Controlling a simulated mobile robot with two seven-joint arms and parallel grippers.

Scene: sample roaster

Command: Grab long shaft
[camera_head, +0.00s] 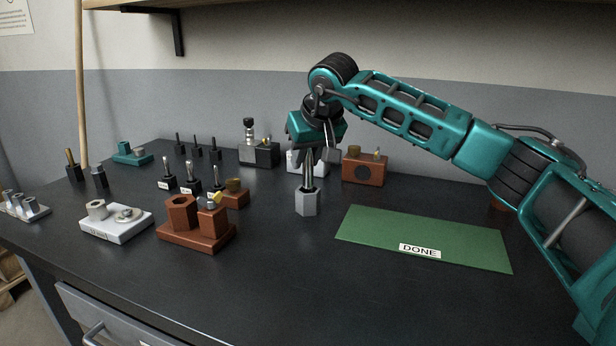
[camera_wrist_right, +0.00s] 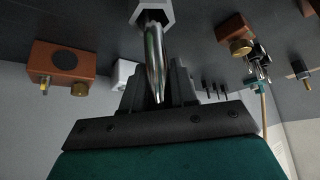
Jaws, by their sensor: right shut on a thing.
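The long shaft (camera_head: 308,173) is a slim, shiny metal rod standing upright in a grey hexagonal holder (camera_head: 308,202) near the middle of the bench. My right gripper (camera_head: 310,156) comes from above and is shut on the upper part of the shaft. In the right wrist view the shaft (camera_wrist_right: 155,52) lies between the fingers, its pointed end towards the palm, with the pale hexagonal holder (camera_wrist_right: 152,10) at its other end. The shaft's lower end is hidden in the holder. My left gripper is not in view.
A green mat (camera_head: 440,232) marked DONE lies clear at the right. A brown block (camera_head: 363,169) and a white part (camera_head: 294,161) stand behind the shaft. Brown (camera_head: 190,238) and white (camera_head: 116,227) fixtures and several small black-based tools (camera_head: 191,186) stand to the left. The front bench is free.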

